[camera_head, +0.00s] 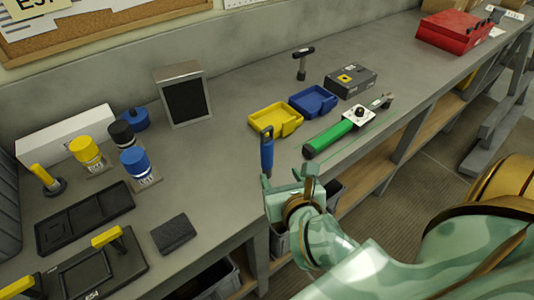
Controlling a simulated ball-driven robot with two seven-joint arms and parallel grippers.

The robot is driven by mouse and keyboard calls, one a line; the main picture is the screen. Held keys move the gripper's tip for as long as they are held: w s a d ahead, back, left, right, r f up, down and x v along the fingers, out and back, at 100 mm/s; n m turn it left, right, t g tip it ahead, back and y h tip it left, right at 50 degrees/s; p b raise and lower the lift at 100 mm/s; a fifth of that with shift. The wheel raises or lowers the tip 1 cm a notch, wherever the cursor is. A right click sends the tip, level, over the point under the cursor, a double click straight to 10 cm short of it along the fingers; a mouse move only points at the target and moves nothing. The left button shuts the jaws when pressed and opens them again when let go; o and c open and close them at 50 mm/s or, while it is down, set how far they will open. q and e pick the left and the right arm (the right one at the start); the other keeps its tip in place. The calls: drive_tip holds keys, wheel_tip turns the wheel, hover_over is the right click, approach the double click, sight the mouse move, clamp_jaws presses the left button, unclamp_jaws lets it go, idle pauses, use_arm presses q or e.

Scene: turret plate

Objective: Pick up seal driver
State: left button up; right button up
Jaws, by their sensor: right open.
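I cannot tell for sure which tool is the seal driver. A blue-handled tool (267,152) stands out just beyond my right gripper, near the bench's front edge. A short yellow-handled tool with a dark round foot (47,181) stands at the far left of the bench. My right gripper (289,178) is open, its fingers apart at the front edge. The blue-handled tool's lower end is close to the left finger, and I cannot tell whether they touch. My left gripper is out of view.
A green-handled wrench (335,135) lies right of the gripper. Yellow (275,119) and blue (313,101) trays lie behind, with a dark box (350,82) and a hammer-like tool (303,64). A dark block (173,233) lies left. Bare bench shows around (215,165).

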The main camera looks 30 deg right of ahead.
sight(270, 157)
drive_tip(key=x, duration=0.9)
drive_tip(key=shift+w+b, duration=0.2)
drive_tip(key=shift+b, duration=0.2)
drive_tip(key=x, duration=0.6)
drive_tip(key=shift+w+r+b, duration=0.1)
drive_tip(key=shift+r+b, duration=0.05)
drive_tip(key=shift+b, duration=0.15)
drive_tip(key=shift+a, duration=0.1)
drive_tip(key=c, duration=1.2)
